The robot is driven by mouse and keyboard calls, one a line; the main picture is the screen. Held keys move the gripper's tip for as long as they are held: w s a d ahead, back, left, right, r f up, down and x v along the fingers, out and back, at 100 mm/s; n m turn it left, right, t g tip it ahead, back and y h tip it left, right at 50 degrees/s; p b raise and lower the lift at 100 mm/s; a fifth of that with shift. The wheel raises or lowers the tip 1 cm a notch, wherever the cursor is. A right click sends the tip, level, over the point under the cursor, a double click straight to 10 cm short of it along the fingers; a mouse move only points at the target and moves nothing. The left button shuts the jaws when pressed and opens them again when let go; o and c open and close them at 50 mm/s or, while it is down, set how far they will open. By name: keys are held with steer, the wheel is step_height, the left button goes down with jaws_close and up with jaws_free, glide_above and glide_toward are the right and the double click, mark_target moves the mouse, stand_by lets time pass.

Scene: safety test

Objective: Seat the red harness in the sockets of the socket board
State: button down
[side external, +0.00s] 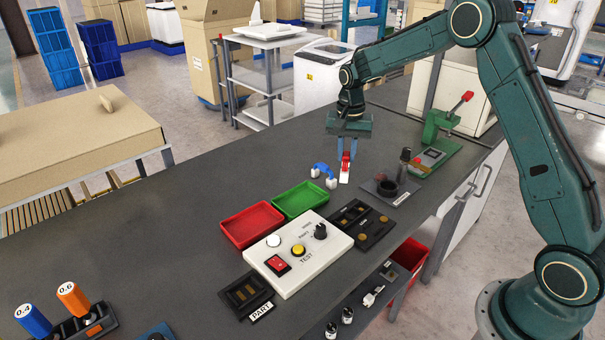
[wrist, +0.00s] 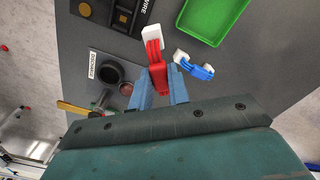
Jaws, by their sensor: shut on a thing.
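My gripper (side external: 346,152) is shut on the red harness (side external: 346,167) and holds it above the grey bench. In the wrist view the harness (wrist: 156,66) lies between the blue-grey fingers (wrist: 159,84), with its white connector (wrist: 152,33) pointing away from the gripper. A dark board marked WIRE (side external: 362,224), likely the socket board, lies nearer the camera in the side view. It shows at the top of the wrist view (wrist: 118,13), apart from the harness. The far connector end is hidden by the gripper.
A blue harness (side external: 323,171) with white ends lies beside the held one. Green (side external: 301,199) and red (side external: 251,225) trays and a white TEST box (side external: 298,254) stand nearby. A black round holder on a DISCARD plate (side external: 388,188) and a green clamp (side external: 440,125) are right.

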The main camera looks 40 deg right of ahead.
steer(key=s+a+m, duration=0.5)
steer(key=s+m, duration=0.2)
steer(key=s, duration=0.1)
steer(key=shift+r, duration=0.2)
steer(key=shift+f, duration=0.25)
glide_above(353, 216)
steer(key=shift+f, duration=2.5)
steer(key=shift+f, duration=0.9)
stand_by(0.9)
steer(key=c, duration=0.9)
jaws_free()
steer(key=shift+o, duration=0.2)
steer(key=shift+r, duration=0.1)
step_height(353, 216, up, 7)
stand_by(0.5)
